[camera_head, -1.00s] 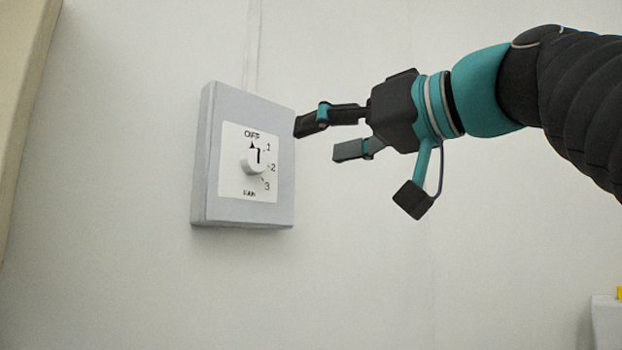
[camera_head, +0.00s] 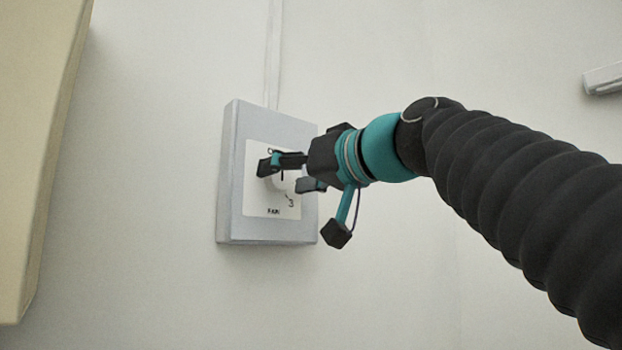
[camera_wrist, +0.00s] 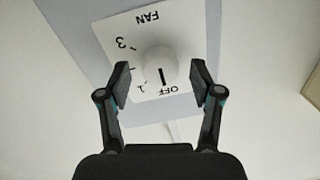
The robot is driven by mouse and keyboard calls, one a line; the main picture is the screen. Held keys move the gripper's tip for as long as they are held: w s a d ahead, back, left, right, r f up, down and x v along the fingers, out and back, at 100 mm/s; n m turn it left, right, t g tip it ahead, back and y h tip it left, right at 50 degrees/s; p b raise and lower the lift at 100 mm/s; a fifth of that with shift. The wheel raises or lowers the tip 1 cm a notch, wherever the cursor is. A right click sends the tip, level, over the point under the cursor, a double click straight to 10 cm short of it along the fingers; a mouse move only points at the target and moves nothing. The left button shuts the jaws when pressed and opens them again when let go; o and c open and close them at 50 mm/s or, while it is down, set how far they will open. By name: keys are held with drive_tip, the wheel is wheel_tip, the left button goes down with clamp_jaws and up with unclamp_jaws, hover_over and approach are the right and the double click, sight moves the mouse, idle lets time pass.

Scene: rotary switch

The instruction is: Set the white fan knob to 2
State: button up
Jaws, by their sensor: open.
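The white fan knob (camera_wrist: 158,68) sits on a white label plate with OFF, 1, 3 and FAN readable in the wrist view; the 2 is not readable there. The knob's dark line points toward OFF. In the head view the knob (camera_head: 281,183) is partly hidden by my gripper. The grey switch box (camera_head: 232,190) is fixed to the wall. My gripper (camera_head: 287,176) is open in front of the label. In the wrist view my gripper's fingers (camera_wrist: 160,86) stand apart on either side of the knob, with gaps visible. Contact is not seen.
A pale conduit (camera_head: 273,55) runs up the wall from the box. A beige panel edge (camera_head: 45,130) stands at the left. A light grey fixture (camera_head: 603,79) is at the upper right. The wall around and below the box is bare.

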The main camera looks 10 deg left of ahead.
drive_tip(key=shift+a, duration=0.1)
drive_tip(key=shift+c, duration=0.2)
drive_tip(key=c, duration=1.1)
drive_tip(key=m+p, duration=0.1)
drive_tip(key=m, duration=0.3)
drive_tip(key=shift+r+m, duration=0.1)
drive_tip(key=shift+m, duration=0.3)
drive_tip(key=m+p, duration=0.1)
drive_tip(key=m, duration=0.3)
drive_tip(key=shift+m+t, duration=0.3)
drive_tip(key=m+p, duration=0.2)
drive_tip(key=m, duration=0.3)
drive_tip(key=shift+m+p, duration=0.3)
drive_tip(key=shift+p, duration=0.05)
drive_tip(key=shift+m+t+p, duration=0.3)
drive_tip(key=shift+m+p, duration=0.35)
drive_tip(key=shift+m, duration=1.15)
drive_tip(key=shift+f, duration=0.2)
